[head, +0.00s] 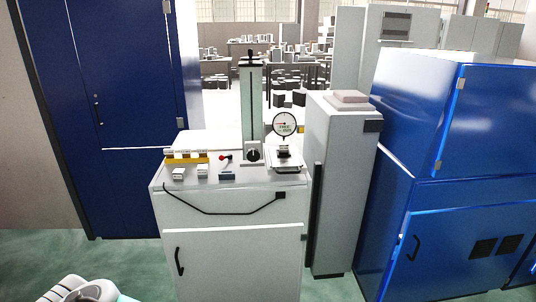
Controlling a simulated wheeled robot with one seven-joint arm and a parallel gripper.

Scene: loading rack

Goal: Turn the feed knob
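A dark round knob (254,155) sits low on the front of an upright column (251,100), on top of a white cabinet (233,239). It looks like the feed knob, but I see no readable label. Nothing touches it. A red-tipped lever (224,159) stands to its left. A round dial gauge (284,125) stands to its right above a small pan. My gripper is not in view; only a rounded white part of my own body shows at the bottom left.
Small blocks and a yellow strip (186,158) lie on the cabinet top's left side. A tall grey cabinet (341,190) stands close on the right, then blue cabinets (450,125). A dark blue cabinet (120,110) stands left. Green floor is open in front.

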